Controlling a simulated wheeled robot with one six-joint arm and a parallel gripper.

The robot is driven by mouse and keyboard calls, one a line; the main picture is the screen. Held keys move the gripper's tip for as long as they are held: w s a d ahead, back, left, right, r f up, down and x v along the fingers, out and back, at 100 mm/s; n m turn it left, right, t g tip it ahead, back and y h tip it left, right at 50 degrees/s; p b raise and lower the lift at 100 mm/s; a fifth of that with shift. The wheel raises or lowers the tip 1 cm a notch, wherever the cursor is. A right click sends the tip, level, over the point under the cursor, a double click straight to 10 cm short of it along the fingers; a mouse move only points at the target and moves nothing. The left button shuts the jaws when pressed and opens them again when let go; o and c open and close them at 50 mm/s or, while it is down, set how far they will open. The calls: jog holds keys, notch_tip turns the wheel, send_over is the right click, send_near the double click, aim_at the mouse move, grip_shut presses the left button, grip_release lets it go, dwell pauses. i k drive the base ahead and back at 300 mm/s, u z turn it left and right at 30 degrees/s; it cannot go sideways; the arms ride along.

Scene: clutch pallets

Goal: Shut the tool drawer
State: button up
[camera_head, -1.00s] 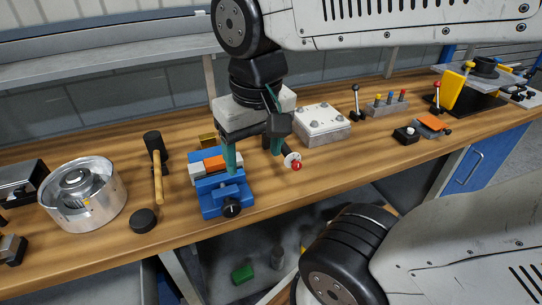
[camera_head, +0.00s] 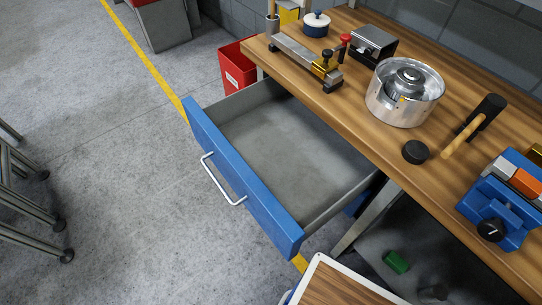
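The tool drawer (camera_head: 290,160) under the workbench is pulled well out and looks empty inside. Its blue front (camera_head: 238,178) faces the lower left. A silver bar handle (camera_head: 222,180) is fixed to that front, with nothing touching it. My gripper is outside the current head view, so its state and its distance from the drawer are hidden.
The wooden workbench (camera_head: 372,138) holds a silver round housing (camera_head: 404,92), a mallet (camera_head: 474,126), a black puck (camera_head: 415,152) and a blue vise (camera_head: 498,212). A red bin (camera_head: 238,66) stands behind the drawer. The grey floor (camera_head: 120,190) left of the drawer is clear.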

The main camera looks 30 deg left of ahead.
aim_at(292, 171)
jog(key=u, duration=0.35)
jog(key=k, duration=0.7)
jog(key=u, duration=1.3)
